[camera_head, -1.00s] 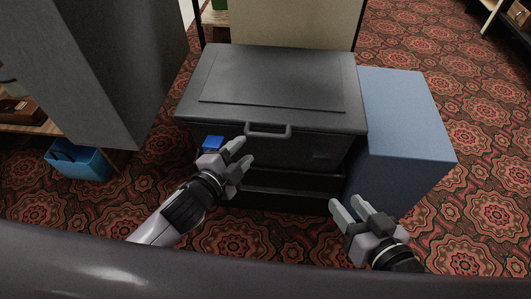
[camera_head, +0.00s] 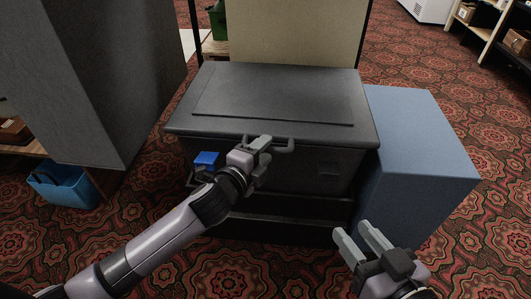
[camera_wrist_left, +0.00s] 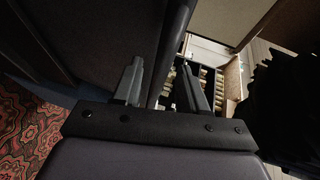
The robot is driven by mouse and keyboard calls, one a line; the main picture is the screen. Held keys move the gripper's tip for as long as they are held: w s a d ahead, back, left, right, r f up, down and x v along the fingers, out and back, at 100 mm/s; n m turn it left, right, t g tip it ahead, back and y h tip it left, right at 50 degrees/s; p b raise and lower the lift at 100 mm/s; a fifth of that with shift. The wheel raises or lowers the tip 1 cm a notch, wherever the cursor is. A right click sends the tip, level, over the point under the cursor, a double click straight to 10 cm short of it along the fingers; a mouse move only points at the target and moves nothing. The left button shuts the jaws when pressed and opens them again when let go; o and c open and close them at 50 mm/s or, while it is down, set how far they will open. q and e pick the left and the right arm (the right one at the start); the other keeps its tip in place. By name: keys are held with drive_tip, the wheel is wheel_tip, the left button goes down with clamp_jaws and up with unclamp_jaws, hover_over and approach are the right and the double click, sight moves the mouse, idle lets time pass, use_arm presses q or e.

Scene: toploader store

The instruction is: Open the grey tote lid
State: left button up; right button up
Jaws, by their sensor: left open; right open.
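The grey tote lid (camera_head: 275,95) is a dark flat panel with a raised rectangle, lying shut on the dark grey tote (camera_head: 325,172). A bar handle (camera_head: 285,147) sticks out at its front edge. My left gripper (camera_head: 262,144) is at the left part of the handle and partly hides it. In the left wrist view, a dark bar that looks like the handle (camera_wrist_left: 171,55) passes between the open fingers of my left gripper (camera_wrist_left: 160,85). Contact cannot be told. My right gripper (camera_head: 358,236) is open and empty, low in front of the tote's right side.
A blue box (camera_head: 425,160) stands against the tote's right side. A tall grey block (camera_head: 90,80) stands at the left, with a blue bin (camera_head: 65,185) near it. A beige panel (camera_head: 295,35) rises behind the tote. Patterned carpet lies open at front right.

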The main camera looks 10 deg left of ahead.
use_arm(q)
drive_tip(key=shift+x, duration=0.8)
drive_tip(key=shift+s, duration=0.1)
clamp_jaws()
drive_tip(key=shift+r, duration=0.15)
